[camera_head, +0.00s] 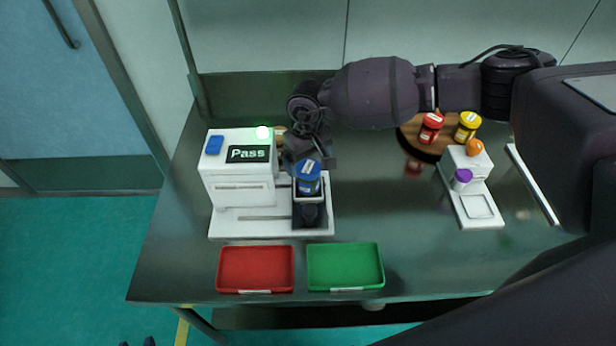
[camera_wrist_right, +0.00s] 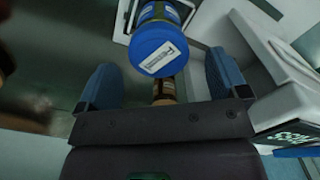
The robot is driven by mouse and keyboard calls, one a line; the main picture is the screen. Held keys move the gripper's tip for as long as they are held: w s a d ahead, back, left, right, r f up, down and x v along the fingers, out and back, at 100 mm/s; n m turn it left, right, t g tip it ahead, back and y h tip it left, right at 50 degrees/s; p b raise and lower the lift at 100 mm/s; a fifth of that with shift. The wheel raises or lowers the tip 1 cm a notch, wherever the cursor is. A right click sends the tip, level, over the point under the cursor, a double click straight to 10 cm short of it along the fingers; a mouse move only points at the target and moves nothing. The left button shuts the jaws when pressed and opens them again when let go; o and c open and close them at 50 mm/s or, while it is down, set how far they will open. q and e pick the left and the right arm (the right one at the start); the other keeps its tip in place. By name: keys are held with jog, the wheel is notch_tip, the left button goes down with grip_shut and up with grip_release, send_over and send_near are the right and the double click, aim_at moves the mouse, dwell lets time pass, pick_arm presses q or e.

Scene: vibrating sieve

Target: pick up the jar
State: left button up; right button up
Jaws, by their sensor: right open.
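A jar with a blue lid (camera_head: 307,173) stands upright in the holder of the white machine (camera_head: 240,185), whose screen reads "Pass". In the right wrist view the blue-lidded jar (camera_wrist_right: 160,45) shows beyond and between the two fingers. My right gripper (camera_head: 314,158) is at the jar's far side, and its fingers are apart with nothing between their tips that I can see held. It also shows in the right wrist view (camera_wrist_right: 163,85). Small dark tips (camera_head: 138,341) at the bottom left edge may be my left gripper; too little shows to tell its state.
A red tray (camera_head: 255,290) and a green tray (camera_head: 345,289) lie at the table's front. A round wooden board (camera_head: 412,138) with red-lidded (camera_head: 431,127) and yellow-lidded (camera_head: 467,125) jars stands at back right. A white device (camera_head: 482,211) with a purple-lidded jar (camera_head: 460,179) stands right.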

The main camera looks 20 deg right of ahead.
jog(key=shift+w+f, duration=0.15)
jog(key=shift+f, duration=2.8)
jog(key=c, duration=1.1)
